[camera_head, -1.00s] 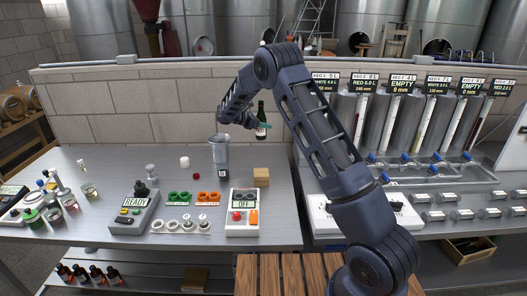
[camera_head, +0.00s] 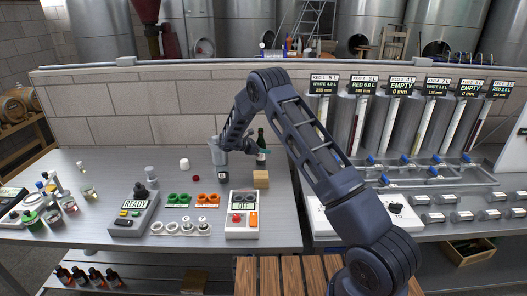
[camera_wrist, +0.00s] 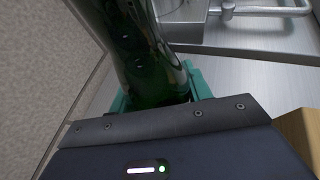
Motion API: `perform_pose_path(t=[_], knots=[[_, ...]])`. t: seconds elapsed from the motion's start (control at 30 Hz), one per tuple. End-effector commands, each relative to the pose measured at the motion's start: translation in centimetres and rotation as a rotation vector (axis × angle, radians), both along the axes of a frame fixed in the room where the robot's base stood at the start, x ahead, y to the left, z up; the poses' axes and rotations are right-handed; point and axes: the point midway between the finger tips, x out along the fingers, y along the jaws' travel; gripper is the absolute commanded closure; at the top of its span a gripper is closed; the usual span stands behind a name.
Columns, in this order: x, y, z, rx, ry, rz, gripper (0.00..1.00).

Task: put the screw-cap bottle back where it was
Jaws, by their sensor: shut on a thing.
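The screw-cap bottle (camera_head: 261,147) is dark green glass with a pale label. It is upright near the back of the grey bench, close to the wall. My gripper (camera_head: 258,151) is shut around it from the left; the teal fingers show on both sides of the glass in the wrist view (camera_wrist: 150,98). In the wrist view the bottle (camera_wrist: 140,50) fills the upper middle and its ends are cut off or hidden. I cannot tell whether its base touches the bench.
A wooden block (camera_head: 261,179) stands just in front of the bottle. A metal cylinder (camera_head: 217,150) on a dark base is to the left, partly behind my arm. Control boxes (camera_head: 241,215) and green and orange rings stand nearer the front. Kegs line the right side.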

Motion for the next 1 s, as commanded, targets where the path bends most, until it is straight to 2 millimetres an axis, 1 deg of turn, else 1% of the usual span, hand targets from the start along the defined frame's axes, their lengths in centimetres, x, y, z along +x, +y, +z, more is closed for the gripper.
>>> perform_pose_path(t=[0.03, 0.1, 0.43, 0.47, 0.5, 0.57, 0.93, 1.0], knots=[[0.02, 0.0, -0.44, 0.0, 0.0, 0.0, 0.86], [0.03, 0.01, -0.69, 0.001, -0.001, 0.001, 0.86], [0.03, 0.01, -0.9, 0.001, -0.001, 0.001, 0.86], [0.01, 0.01, -0.96, 0.0, -0.001, 0.0, 0.49], [0.02, 0.01, -0.93, 0.0, -0.001, 0.0, 0.41], [0.02, 0.01, -0.92, 0.0, -0.001, 0.0, 0.3], [0.02, 0.01, -0.66, 0.0, -0.001, 0.0, 0.29], [-0.1, 0.33, -0.5, 0.001, -0.001, 0.001, 0.29]])
